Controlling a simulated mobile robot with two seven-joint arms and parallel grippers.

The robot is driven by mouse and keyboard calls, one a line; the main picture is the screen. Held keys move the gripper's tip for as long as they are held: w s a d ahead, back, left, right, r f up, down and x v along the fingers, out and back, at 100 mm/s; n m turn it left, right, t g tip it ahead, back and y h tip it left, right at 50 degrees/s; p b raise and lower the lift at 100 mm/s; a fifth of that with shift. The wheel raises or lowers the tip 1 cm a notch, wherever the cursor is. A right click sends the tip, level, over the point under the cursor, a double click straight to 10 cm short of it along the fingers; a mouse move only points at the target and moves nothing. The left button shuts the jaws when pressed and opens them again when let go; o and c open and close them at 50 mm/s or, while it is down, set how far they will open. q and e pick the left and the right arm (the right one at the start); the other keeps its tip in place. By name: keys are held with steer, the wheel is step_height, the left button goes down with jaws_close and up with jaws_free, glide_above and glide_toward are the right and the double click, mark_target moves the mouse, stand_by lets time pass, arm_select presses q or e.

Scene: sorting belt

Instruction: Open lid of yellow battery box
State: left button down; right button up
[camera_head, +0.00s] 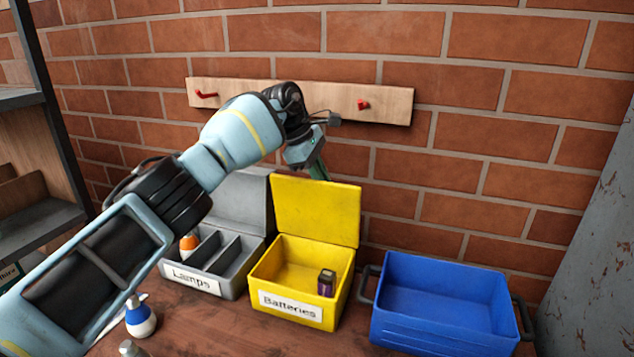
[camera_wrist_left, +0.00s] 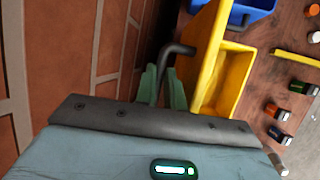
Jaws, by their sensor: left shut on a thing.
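The yellow battery box (camera_head: 337,310) with the "Batteries" label stands on the table against the brick wall. Its lid (camera_head: 316,212) is raised, standing nearly upright behind the open box. A small dark battery (camera_head: 327,283) is inside. My right gripper is in neither view.
The grey "Lamps" box (camera_head: 238,283), lid up, stands left of the yellow box. A blue crate (camera_head: 445,325) stands right. A wooden rail (camera_head: 300,94) with red hooks is on the wall above. Several loose batteries (camera_wrist_left: 278,112) lie on the table.

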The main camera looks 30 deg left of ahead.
arm_select(q)
steer(key=shift+w+a+f, duration=0.1)
steer(key=shift+w+f, duration=0.05)
steer(key=shift+f, duration=0.45)
steer(key=c, duration=1.5)
jaws_free()
steer(key=shift+w, duration=0.15)
steer(key=shift+r, duration=0.25)
steer(key=v, duration=0.7)
steer(key=shift+a+r, duration=0.2)
steer(key=shift+r, duration=0.15)
steer(key=shift+f, duration=0.1)
